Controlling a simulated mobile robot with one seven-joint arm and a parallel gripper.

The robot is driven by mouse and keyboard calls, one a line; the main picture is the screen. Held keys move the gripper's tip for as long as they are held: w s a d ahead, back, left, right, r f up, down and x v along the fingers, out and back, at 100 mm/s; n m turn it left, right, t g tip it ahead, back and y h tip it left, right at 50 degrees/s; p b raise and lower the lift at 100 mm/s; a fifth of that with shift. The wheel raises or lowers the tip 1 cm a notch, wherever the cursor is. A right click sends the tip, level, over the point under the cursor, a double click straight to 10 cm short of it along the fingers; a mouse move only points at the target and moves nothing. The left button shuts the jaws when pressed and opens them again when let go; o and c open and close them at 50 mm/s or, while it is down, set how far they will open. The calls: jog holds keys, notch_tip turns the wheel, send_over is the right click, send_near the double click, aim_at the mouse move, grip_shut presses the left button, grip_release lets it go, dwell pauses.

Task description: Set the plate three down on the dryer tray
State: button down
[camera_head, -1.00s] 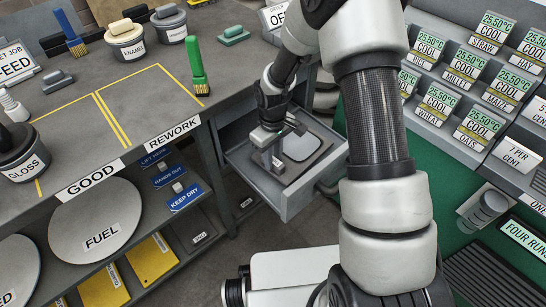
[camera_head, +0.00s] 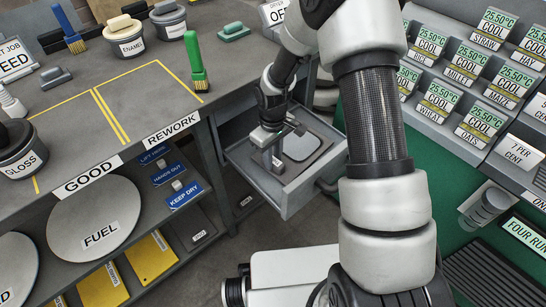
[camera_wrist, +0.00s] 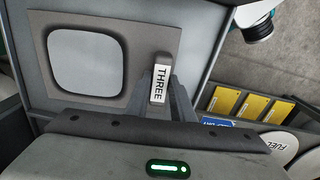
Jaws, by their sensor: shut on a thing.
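Plate three (camera_wrist: 140,45) is a flat dark grey plate with a lighter rounded square in its middle. At its right side in the wrist view stands a small upright handle with a white THREE label (camera_wrist: 159,85). My gripper (camera_wrist: 162,92) is shut on this handle, one finger on each side. In the head view the plate (camera_head: 293,169) and my gripper (camera_head: 275,163) are within a grey pulled-out drawer or tray (camera_head: 309,196). I cannot tell whether the plate rests on its floor or hangs just above.
The bench (camera_head: 60,110) stands left, with a green-handled brush (camera_head: 196,65) near its edge. A shelf below holds a FUEL disc (camera_head: 98,222) and yellow plates (camera_head: 150,257). Blue signs (camera_head: 180,192) lie close to the drawer's left. A green panel with several COOL displays (camera_head: 431,102) stands right.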

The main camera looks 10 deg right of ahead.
dwell(0.5)
jog(key=c, duration=1.5)
grip_release()
jog(key=shift+c, duration=0.2)
jog(key=shift+o, duration=0.9)
jog(key=shift+f, duration=0.15)
jog(key=o, duration=1.1)
jog(key=shift+r+p, duration=3.15)
jog(key=shift+r, duration=1.4)
